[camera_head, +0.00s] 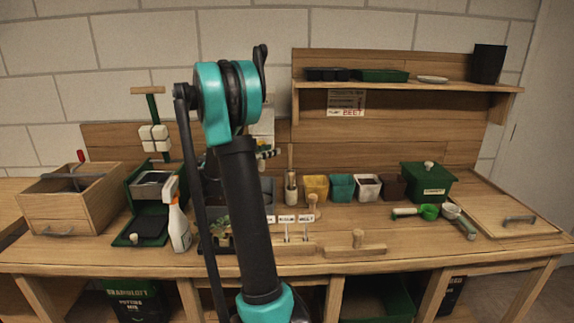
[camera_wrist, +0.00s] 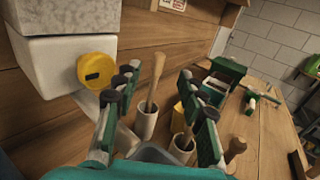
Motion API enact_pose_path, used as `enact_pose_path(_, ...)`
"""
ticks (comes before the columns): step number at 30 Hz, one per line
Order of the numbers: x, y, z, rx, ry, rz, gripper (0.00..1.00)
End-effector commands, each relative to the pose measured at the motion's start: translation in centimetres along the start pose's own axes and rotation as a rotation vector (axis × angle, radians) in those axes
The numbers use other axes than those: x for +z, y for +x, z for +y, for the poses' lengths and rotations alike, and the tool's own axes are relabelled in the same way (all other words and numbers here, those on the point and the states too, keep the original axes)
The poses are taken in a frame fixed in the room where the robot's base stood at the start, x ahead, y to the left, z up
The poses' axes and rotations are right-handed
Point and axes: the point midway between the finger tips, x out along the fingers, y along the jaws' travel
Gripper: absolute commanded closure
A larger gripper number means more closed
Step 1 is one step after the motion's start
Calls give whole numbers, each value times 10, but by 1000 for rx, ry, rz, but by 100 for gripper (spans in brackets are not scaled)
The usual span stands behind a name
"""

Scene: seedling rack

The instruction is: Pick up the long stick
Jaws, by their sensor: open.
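A long wooden stick (camera_wrist: 156,76) stands upright, slightly tilted, in a pale cup (camera_wrist: 145,122) in the wrist view. In the head view the stick (camera_head: 290,158) rises from the cup (camera_head: 291,190) just right of my arm. My gripper (camera_wrist: 158,80) is open and empty, with one finger on each side of the stick in the picture. The stick appears beyond the fingertips, and no contact shows. In the head view only small parts of the fingers (camera_head: 268,153) show beside my arm, pointing towards the stick; the rest is hidden.
A white box with a yellow knob (camera_wrist: 97,72) is close on the left in the wrist view. Several small pots, including a yellow one (camera_head: 316,186), stand right of the cup. A green box (camera_head: 428,183) is farther right. A shelf (camera_head: 440,86) hangs above.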

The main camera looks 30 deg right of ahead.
Motion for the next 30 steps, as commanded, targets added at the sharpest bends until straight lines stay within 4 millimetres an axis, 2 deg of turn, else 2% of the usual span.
enact_pose_path(3,0,23,0,-3,0,0,60)
enact_pose_path(7,-1,42,0,-2,0,0,60)
enact_pose_path(17,-3,62,0,-2,0,0,60)
enact_pose_path(25,-10,99,-1,-2,0,0,60)
enact_pose_path(30,-10,106,0,0,0,0,60)
